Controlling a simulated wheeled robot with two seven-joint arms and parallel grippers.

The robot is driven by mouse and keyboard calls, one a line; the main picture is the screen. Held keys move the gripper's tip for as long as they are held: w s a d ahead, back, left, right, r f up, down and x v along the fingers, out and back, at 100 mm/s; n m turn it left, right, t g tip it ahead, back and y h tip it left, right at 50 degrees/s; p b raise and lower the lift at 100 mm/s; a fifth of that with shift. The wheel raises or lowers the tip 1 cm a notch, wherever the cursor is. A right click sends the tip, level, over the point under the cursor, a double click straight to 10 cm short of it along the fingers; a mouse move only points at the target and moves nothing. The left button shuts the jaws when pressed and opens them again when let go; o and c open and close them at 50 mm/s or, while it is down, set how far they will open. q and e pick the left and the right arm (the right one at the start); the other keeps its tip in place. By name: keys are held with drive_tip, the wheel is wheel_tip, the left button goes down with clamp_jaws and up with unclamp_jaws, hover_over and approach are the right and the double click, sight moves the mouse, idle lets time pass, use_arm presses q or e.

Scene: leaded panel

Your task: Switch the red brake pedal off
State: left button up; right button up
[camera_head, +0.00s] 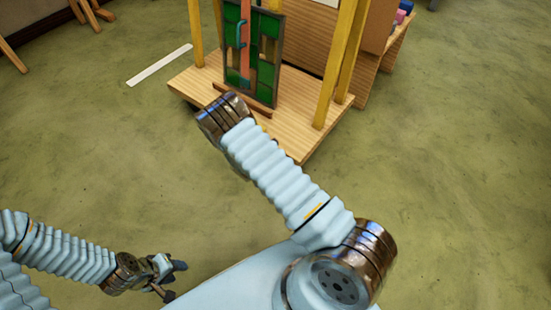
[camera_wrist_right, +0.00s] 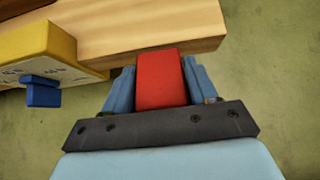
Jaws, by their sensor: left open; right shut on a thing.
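The red brake pedal (camera_wrist_right: 161,78) shows in the right wrist view as a red block against the edge of a wooden board. My right gripper (camera_wrist_right: 160,90) is shut on it, with one blue finger on each side. In the head view the right gripper and the pedal are hidden; only my right arm shows, reaching to the front of a wooden base. My left gripper (camera_head: 172,279) is open and empty, low at the left of the head view, well away from the base.
The wooden base (camera_head: 290,122) has yellow posts (camera_head: 341,60) and a green leaded panel (camera_head: 266,62). A yellow block (camera_wrist_right: 40,50) with a small blue part (camera_wrist_right: 42,92) is left of the pedal. A white strip (camera_head: 160,65) lies on the floor. The floor on the right is clear.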

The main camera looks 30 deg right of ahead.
drive_tip(key=o, duration=1.4)
drive_tip(key=p+v, duration=0.1)
drive_tip(key=v, duration=1.2)
drive_tip(key=shift+s+a+r, duration=0.1)
drive_tip(key=shift+a+r, duration=0.1)
drive_tip(key=shift+a, duration=0.1)
